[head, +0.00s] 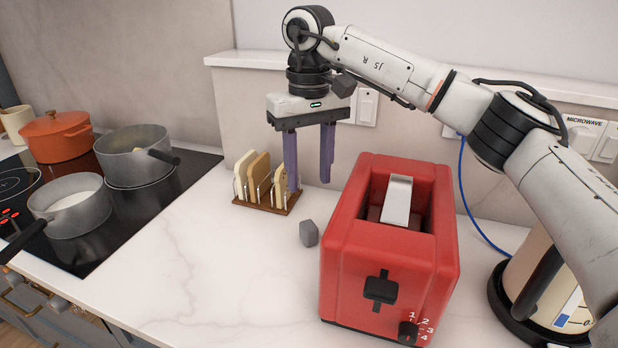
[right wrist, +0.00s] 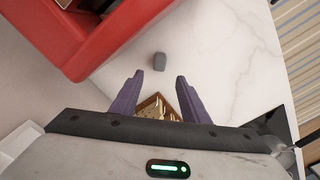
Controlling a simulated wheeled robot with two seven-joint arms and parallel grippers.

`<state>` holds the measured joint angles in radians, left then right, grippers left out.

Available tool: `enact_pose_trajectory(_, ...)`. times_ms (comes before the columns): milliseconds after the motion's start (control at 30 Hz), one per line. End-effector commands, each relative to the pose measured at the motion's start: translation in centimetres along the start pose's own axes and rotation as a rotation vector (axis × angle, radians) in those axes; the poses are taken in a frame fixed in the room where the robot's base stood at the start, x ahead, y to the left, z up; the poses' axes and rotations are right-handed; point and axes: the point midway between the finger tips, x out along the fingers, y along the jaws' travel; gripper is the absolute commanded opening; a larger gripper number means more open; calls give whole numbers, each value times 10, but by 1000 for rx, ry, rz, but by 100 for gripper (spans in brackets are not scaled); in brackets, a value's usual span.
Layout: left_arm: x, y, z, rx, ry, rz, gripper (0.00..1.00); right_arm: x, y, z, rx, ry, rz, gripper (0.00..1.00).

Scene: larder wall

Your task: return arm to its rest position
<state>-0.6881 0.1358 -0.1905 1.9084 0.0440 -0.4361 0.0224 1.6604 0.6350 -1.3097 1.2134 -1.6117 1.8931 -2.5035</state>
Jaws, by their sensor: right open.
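My right gripper (head: 309,160) hangs down from the right arm, above the counter between the toast rack and the red toaster. Its two purple fingers are apart with nothing between them. In the right wrist view the open fingers (right wrist: 159,90) also show, with the toast rack (right wrist: 154,106) partly hidden below them. The wooden rack (head: 264,203) holds several slices of bread upright, and one finger overlaps its right end in the head view. My left gripper is not in view.
The red toaster (head: 341,240) stands right of the gripper. A small grey block (head: 308,233) lies on the counter; a kettle (head: 540,262) stands at far right. A hob with grey pots (head: 70,206) and an orange pot (head: 57,138) is at left. The front counter is clear.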

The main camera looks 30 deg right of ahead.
Motion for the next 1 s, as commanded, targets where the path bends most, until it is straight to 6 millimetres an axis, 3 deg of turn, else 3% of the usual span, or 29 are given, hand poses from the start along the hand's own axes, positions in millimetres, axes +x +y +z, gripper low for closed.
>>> enact_pose_trajectory(200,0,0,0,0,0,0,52,2,0,0,0,0,0,42)
enact_pose_trajectory(367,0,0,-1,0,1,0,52,15,0,0,0,-2,0,42)
enact_pose_trajectory(800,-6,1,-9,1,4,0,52,98,1,1,2,-4,1,42)
enact_pose_trajectory(1000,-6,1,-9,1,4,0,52,127,0,1,1,-1,0,42)
